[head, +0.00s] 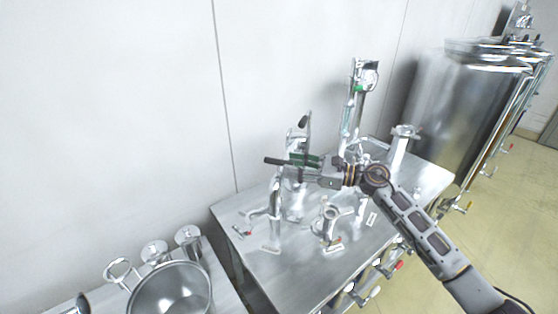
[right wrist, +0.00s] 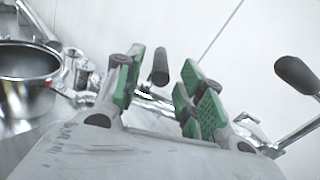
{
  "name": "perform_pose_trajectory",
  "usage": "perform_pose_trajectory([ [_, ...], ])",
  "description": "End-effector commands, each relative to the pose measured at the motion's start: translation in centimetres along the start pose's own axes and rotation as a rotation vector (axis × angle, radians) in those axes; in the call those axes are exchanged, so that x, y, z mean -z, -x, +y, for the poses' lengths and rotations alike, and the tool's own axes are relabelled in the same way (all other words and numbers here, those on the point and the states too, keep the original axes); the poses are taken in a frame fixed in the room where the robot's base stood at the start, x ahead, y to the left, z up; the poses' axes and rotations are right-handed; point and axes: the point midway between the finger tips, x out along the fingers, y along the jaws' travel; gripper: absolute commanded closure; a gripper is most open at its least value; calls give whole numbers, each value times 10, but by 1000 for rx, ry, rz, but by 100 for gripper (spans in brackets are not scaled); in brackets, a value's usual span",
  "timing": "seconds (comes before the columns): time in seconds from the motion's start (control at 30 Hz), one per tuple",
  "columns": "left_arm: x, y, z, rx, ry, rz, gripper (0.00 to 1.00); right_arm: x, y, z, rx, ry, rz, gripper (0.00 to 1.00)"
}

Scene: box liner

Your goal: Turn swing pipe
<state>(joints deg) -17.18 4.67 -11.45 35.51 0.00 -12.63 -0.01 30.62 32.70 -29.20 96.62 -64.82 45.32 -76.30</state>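Shiny metal pipework stands on the steel table in the head view, and an upright pipe (head: 275,205) rises from its left part. I cannot tell for sure which piece is the swing pipe. A black handle (head: 275,160) sticks out to the left just beyond my right gripper (head: 303,161). In the right wrist view this handle (right wrist: 160,66) shows between the green-padded fingers of the right gripper (right wrist: 163,88), which are spread apart. I see no clear contact. A second black handle (head: 304,121) stands above, also seen at right in the wrist view (right wrist: 297,75). My left gripper is out of view.
The steel table (head: 290,285) also holds a short pipe fitting (head: 330,218), a tall fitting with a green band (head: 357,100) and a flanged pipe (head: 401,145). A steel pot (head: 170,290) is at lower left. Large tanks (head: 465,95) stand at right. A wall is close behind.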

Motion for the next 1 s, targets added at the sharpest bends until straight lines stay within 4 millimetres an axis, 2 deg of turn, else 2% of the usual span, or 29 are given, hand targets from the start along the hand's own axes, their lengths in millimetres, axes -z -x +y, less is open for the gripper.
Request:
perform_pose_trajectory([
  [0.2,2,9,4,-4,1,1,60,-2,-26,0,0,-1,-1,61],
  [0.4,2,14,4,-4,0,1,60,-2,-43,-1,0,-1,-2,61],
  [0.6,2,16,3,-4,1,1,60,0,-51,-1,1,-1,0,61],
  [0.9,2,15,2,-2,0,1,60,0,-52,0,1,0,0,61],
  [1.0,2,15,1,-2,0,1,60,0,-52,0,1,0,0,73],
])
